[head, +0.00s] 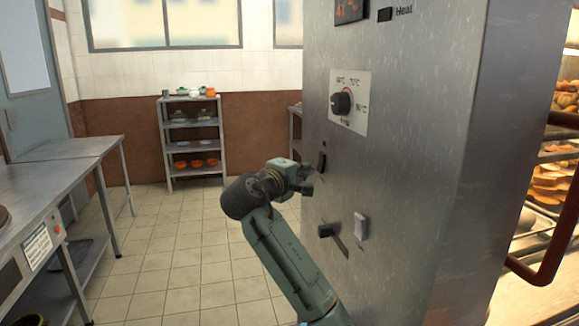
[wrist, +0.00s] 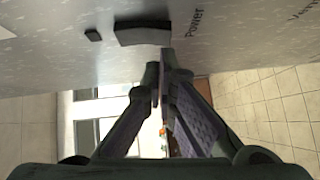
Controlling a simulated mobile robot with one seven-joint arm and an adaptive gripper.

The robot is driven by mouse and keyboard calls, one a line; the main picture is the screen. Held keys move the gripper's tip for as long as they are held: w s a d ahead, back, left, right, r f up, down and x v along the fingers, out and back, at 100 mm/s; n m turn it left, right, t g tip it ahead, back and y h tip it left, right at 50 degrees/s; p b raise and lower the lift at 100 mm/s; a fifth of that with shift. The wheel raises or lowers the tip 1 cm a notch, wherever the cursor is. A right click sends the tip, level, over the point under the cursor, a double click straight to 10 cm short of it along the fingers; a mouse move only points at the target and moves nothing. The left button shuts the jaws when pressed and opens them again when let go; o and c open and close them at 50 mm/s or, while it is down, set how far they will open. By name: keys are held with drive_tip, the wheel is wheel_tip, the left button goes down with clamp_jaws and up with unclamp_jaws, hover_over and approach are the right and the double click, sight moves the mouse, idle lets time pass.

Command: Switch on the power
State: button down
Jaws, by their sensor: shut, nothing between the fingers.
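The power switch (head: 321,162) is a dark rocker on the front of a steel cabinet (head: 400,200), below the dial. My gripper (head: 311,181) is at the cabinet front, just below and left of the switch in the head view. In the wrist view my gripper (wrist: 160,68) has its fingertips together, close to the rocker's lower edge, with nothing held. I cannot tell whether the tips touch the rocker, nor whether it is on or off.
A temperature dial (head: 342,103) and red display (head: 348,10) are above. A black lever (head: 326,230) and white switch (head: 360,226) are below. A steel counter (head: 40,190) stands left; the tiled floor (head: 190,270) between is clear.

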drive_tip(key=shift+w+d, duration=0.1)
drive_tip(key=shift+d, duration=0.2)
